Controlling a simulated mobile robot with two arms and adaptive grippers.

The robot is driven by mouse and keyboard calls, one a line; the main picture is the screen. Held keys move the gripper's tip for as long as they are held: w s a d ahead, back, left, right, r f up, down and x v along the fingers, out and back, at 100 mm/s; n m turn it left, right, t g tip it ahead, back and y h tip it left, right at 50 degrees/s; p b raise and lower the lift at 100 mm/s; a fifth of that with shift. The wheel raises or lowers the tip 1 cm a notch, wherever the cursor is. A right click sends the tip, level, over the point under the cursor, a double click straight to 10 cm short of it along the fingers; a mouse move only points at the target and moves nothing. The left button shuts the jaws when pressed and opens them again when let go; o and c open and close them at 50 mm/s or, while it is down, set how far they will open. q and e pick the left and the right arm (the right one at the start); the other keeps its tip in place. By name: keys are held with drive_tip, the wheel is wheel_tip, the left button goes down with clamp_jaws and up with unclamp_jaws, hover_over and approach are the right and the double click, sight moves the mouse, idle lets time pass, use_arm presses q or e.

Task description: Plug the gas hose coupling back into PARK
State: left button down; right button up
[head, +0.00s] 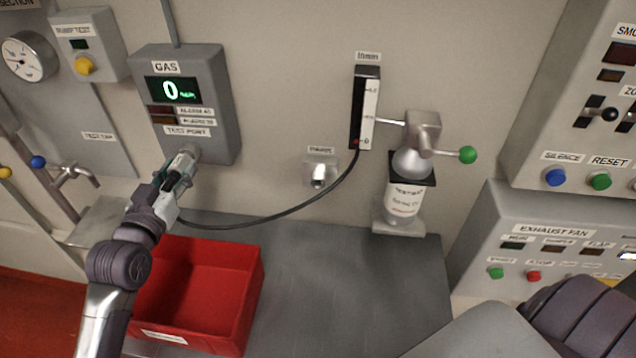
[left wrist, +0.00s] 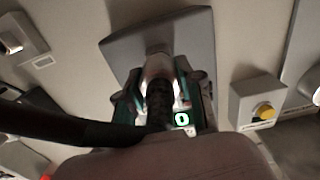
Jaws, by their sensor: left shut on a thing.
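My left gripper (head: 178,178) is shut on the gas hose coupling (left wrist: 158,88), right at the TEST PORT under the grey GAS box (head: 222,110). The coupling's silver front meets or nearly meets the port; I cannot tell whether it is seated. In the left wrist view my left gripper (left wrist: 160,100) has a finger on each side of the coupling. The black hose (head: 270,219) runs from it in a sagging curve to the flow meter (head: 366,108). The PARK socket (head: 319,175), a small wall plate with a silver stub and a blurred label, looks empty. My right gripper is out of view.
A red bin (head: 205,290) stands on the grey bench (head: 340,270) below my left arm. A gas cylinder (head: 405,195) with a green-knobbed valve (head: 467,155) stands right of the flow meter. Control panels (head: 560,240) fill the right side. The wall between GAS box and PARK socket is clear.

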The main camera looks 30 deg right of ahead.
sight(165, 183)
use_arm(q)
drive_tip(key=shift+s+a, duration=0.2)
drive_tip(key=shift+s, duration=0.05)
drive_tip(key=shift+s+a+p, duration=0.35)
drive_tip(key=shift+s+p, duration=0.1)
drive_tip(key=shift+p, duration=0.05)
drive_tip(key=shift+s+a, duration=0.15)
drive_tip(key=shift+s, duration=0.1)
drive_tip(key=shift+s+a+p, duration=0.2)
drive_tip(key=shift+s+p, duration=0.05)
drive_tip(key=shift+p, duration=0.05)
drive_tip(key=shift+s+a, duration=0.2)
drive_tip(key=shift+s, duration=0.1)
idle(0.3)
drive_tip(key=shift+s+a+p, duration=0.2)
drive_tip(key=shift+p, duration=0.1)
drive_tip(key=p+v, duration=0.1)
drive_tip(key=v, duration=0.3)
drive_tip(key=shift+s+p, duration=0.15)
drive_tip(key=shift+p, duration=0.15)
